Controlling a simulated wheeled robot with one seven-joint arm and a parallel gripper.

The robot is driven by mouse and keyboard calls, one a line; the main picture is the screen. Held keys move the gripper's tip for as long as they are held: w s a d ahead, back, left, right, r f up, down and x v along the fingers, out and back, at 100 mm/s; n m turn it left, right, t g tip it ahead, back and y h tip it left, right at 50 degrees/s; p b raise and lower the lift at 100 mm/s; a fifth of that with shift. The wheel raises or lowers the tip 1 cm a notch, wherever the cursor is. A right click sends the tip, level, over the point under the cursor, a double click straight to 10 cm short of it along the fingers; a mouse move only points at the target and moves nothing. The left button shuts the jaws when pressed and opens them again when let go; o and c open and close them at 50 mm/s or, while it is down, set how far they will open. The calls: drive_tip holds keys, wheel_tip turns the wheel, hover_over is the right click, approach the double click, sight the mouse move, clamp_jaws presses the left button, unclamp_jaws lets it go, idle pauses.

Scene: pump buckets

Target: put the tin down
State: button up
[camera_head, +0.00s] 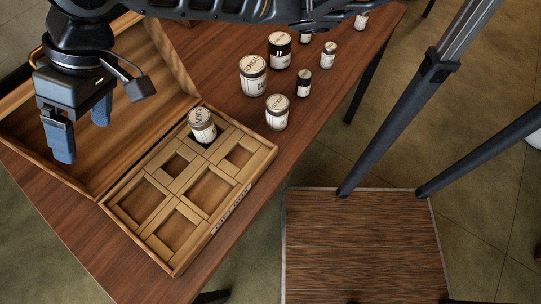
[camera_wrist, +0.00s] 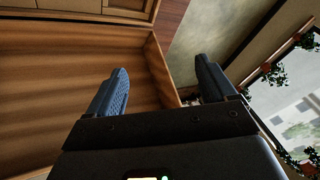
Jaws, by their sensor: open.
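A small tin (camera_head: 201,126) with a white label and pale lid stands in the far compartment of the open wooden box (camera_head: 174,262). It looks upright, with its top above the dividers; its base is hidden. My gripper (camera_head: 80,138) is open and empty, above the box's raised lid at the left, well apart from the tin. In the wrist view, both blue finger pads of my gripper (camera_wrist: 160,82) stand apart with nothing between them. The tin does not show in that view.
Several tins and jars, such as a large tin (camera_head: 253,76) and a small dark jar (camera_head: 303,84), stand on the table (camera_head: 222,61) beyond the box. The other box compartments look empty. The open lid (camera_head: 150,70) rises at the left. A wooden platform (camera_head: 360,250) lies at the lower right.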

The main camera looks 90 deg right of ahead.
drive_tip(key=w+a+r+m+t+y, duration=0.1)
drive_tip(key=w+a+r+t+y, duration=0.25)
drive_tip(key=a+r+t, duration=0.35)
drive_tip(key=w+a+r+m+t+y, duration=0.2)
drive_tip(key=w+a+r+t, duration=0.2)
drive_tip(key=a+r, duration=0.5)
drive_tip(key=s+d+f+m+h, duration=0.25)
drive_tip(key=s+f+h, duration=0.25)
drive_tip(key=s+f, duration=0.4)
drive_tip(key=s+d+f+m+h, duration=0.25)
drive_tip(key=s+f+h, duration=0.25)
drive_tip(key=s+f, duration=0.35)
drive_tip(key=s+d+f+n, duration=0.1)
drive_tip(key=s+d+n, duration=0.1)
drive_tip(key=s, duration=0.4)
drive_tip(key=s+d+f+n, duration=0.1)
drive_tip(key=s+d+n, duration=0.2)
drive_tip(key=s, duration=0.3)
drive_tip(key=s+d+n+g, duration=0.1)
drive_tip(key=s+d+n, duration=0.1)
drive_tip(key=s+n, duration=0.2)
drive_tip(key=shift+s+d+f+y, duration=0.25)
drive_tip(key=shift+s+f+y, duration=0.15)
drive_tip(key=shift+s, duration=0.65)
